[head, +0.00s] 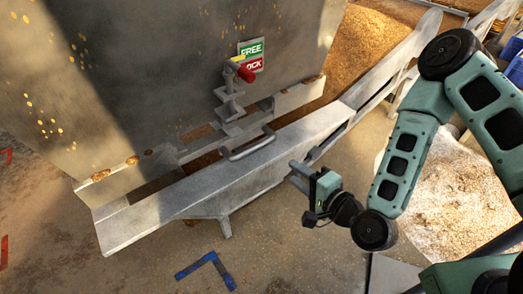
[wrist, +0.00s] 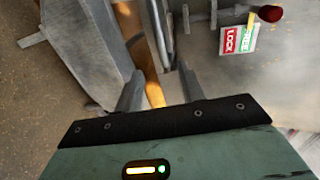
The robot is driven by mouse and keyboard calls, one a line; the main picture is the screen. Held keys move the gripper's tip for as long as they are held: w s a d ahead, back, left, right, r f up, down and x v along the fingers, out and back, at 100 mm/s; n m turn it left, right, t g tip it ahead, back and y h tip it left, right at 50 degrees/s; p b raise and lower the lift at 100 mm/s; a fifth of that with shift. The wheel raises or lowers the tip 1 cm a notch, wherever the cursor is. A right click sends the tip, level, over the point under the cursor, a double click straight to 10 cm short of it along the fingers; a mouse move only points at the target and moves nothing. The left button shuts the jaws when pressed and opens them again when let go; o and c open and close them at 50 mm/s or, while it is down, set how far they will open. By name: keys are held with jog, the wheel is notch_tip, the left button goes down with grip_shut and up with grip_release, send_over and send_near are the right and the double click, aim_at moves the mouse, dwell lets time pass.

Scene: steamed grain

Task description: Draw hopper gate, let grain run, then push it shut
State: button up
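The grey hopper (head: 150,70) fills the left of the head view. A looped bar handle (head: 248,148) is at its lower front, by the slot of the gate. A red-knobbed lever (head: 246,75) is beside a green FREE and red LOCK sign (head: 252,52); the knob overlaps the LOCK side. The sign (wrist: 240,38) and red knob (wrist: 270,13) also show in the wrist view. My gripper (head: 297,172) is right of the handle and apart from it. Its fingers (wrist: 161,90) are spread and empty in the wrist view.
A grey metal trough (head: 180,195) runs below the hopper front, close to my gripper. Golden grain (head: 370,40) lies behind it. A pale grain heap (head: 460,195) is on the floor at right. A blue corner mark (head: 207,266) is on open floor in front.

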aim_at(260, 148)
jog(key=b+x, duration=0.8)
jog(key=x, duration=0.8)
jog(key=shift+w+a+b, duration=0.15)
jog(key=shift+w+b, duration=0.1)
jog(key=shift+b, duration=0.15)
grip_shut()
